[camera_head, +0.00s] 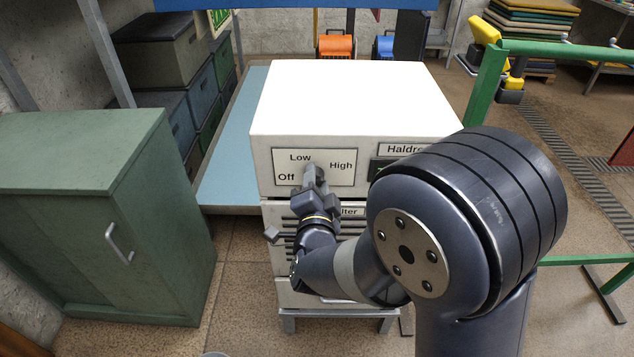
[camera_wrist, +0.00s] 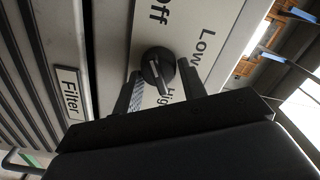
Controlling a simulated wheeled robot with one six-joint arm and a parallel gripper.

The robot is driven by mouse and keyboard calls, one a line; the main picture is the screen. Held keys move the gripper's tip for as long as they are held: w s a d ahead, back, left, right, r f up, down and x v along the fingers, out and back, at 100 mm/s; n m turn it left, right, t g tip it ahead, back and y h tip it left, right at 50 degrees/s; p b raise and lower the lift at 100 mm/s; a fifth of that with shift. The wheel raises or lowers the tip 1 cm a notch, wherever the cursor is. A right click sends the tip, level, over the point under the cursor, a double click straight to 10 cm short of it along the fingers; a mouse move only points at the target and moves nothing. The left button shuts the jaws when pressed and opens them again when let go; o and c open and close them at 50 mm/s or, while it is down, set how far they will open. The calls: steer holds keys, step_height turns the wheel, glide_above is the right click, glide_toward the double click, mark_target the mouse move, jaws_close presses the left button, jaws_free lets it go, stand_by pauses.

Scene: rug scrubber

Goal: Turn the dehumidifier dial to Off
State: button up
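The dehumidifier (camera_head: 340,100) is a white box with a dial plate on its upper front, marked Off (camera_head: 286,177) at left, Low (camera_head: 300,157) at top and High (camera_head: 341,166) at right. My gripper (camera_head: 314,178) is in front of this plate and hides most of the dial. In the wrist view, the dial (camera_wrist: 157,66) is a round black knob with a pale pointer line, which points down the picture toward High. My gripper is open there, with one finger on each side of the knob. I cannot tell whether the fingers touch it.
A green cabinet (camera_head: 100,190) stands at left. A blue table top (camera_head: 228,160) lies beside the dehumidifier, with stacked bins (camera_head: 165,55) behind. A green frame (camera_head: 487,85) stands at right.

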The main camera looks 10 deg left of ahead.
steer(key=c, duration=0.5)
steer(key=shift+c, duration=0.2)
steer(key=shift+n, duration=0.4)
steer(key=n+b, duration=0.1)
steer(key=n, duration=0.3)
steer(key=shift+a+n, duration=0.1)
steer(key=shift+n, duration=0.3)
steer(key=n, duration=0.5)
steer(key=shift+a+r, duration=0.15)
steer(key=n+p, duration=0.1)
steer(key=n, duration=0.3)
steer(key=shift+s+a, duration=0.1)
steer(key=n+p, duration=0.1)
steer(key=n, duration=0.2)
steer(key=shift+a+n, duration=0.1)
steer(key=shift+n, duration=0.3)
steer(key=n+p, duration=0.2)
steer(key=n, duration=0.3)
steer(key=shift+a+n, duration=0.1)
steer(key=shift+n, duration=0.2)
steer(key=shift+f, duration=0.2)
